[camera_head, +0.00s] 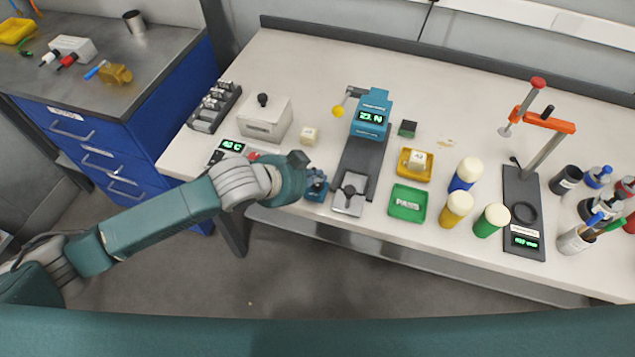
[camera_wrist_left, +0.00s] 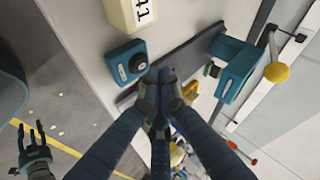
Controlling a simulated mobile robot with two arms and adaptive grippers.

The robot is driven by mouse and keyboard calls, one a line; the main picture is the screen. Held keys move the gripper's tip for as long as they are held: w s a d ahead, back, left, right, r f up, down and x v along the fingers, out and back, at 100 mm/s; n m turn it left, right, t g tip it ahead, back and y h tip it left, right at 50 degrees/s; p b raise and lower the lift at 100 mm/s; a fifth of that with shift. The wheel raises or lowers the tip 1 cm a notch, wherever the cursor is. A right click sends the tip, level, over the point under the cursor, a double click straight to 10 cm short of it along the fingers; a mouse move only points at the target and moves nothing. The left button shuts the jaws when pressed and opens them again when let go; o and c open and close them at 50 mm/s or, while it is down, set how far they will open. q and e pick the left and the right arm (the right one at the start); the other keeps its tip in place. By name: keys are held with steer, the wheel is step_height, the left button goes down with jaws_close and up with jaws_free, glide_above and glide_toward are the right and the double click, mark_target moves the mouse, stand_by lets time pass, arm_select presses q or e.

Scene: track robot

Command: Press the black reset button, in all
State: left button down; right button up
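A small blue box (camera_head: 317,187) stands at the table's front edge, left of the force tester. In the left wrist view this blue box (camera_wrist_left: 127,62) carries a round black button (camera_wrist_left: 138,62) on its top. My left arm reaches in from the left and ends right beside the box. My left gripper (camera_wrist_left: 165,74) is shut and empty, its fingertips together close to the button. I cannot tell whether they touch it. In the head view its fingers are mostly hidden by the wrist. My right gripper (camera_wrist_left: 33,140) shows small at lower left in the wrist view, fingers apart.
The force tester (camera_head: 371,113) with its dark base stands just right of the box. A green tray (camera_head: 407,203) and several bottles are farther right.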

mark_target(316, 187)
arm_select(q)
steer(key=shift+f, duration=0.15)
steer(key=shift+f, duration=0.3)
steer(key=shift+f, duration=0.4)
stand_by(1.0)
steer(key=shift+r+p, duration=0.85)
steer(key=shift+p, duration=0.15)
step_height(316, 187, up, 5)
steer(key=p, duration=0.5)
